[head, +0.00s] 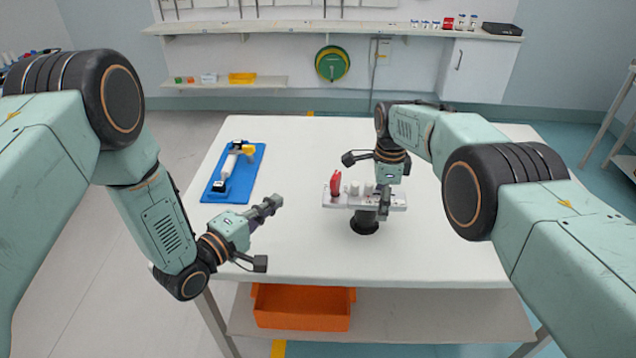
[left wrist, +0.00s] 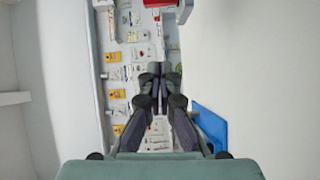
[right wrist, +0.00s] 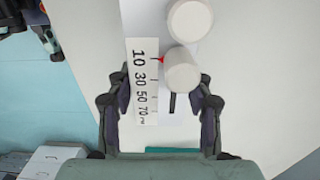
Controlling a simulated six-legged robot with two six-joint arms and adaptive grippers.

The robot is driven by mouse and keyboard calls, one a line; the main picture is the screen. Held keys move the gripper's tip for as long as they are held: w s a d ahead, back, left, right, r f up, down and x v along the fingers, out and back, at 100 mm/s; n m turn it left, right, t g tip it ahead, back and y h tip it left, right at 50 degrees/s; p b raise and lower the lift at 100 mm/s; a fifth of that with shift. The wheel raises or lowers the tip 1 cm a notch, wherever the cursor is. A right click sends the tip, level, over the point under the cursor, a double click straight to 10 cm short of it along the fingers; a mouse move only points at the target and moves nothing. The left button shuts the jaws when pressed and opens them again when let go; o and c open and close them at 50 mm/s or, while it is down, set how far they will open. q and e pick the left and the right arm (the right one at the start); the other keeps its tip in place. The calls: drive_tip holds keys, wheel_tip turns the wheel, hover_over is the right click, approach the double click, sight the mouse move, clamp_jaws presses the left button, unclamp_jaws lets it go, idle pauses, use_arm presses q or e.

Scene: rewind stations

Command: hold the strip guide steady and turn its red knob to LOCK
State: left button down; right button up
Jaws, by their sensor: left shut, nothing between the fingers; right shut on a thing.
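The strip guide (head: 396,203) is a pale bar with white posts on a dark round base, on the table. Its red knob (head: 335,185) stands at the bar's left end; the LOCK mark is not readable. My right gripper (head: 384,203) is shut on the bar's right part, one finger at each side in the right wrist view (right wrist: 162,95). That view shows a scale (right wrist: 141,85) marked 10 to 70, with a red pointer near 10. My left gripper (head: 274,203) is shut and empty, left of the knob and apart from it. Its fingers meet in the left wrist view (left wrist: 159,72).
A blue tray (head: 211,194) with a white and yellow tool lies at the table's left. An orange bin (head: 302,308) is on the shelf below the front edge.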

sight(336, 184)
use_arm(q)
drive_tip(key=w+d, duration=0.7)
drive_tip(key=d, duration=0.2)
drive_tip(key=shift+r, duration=0.4)
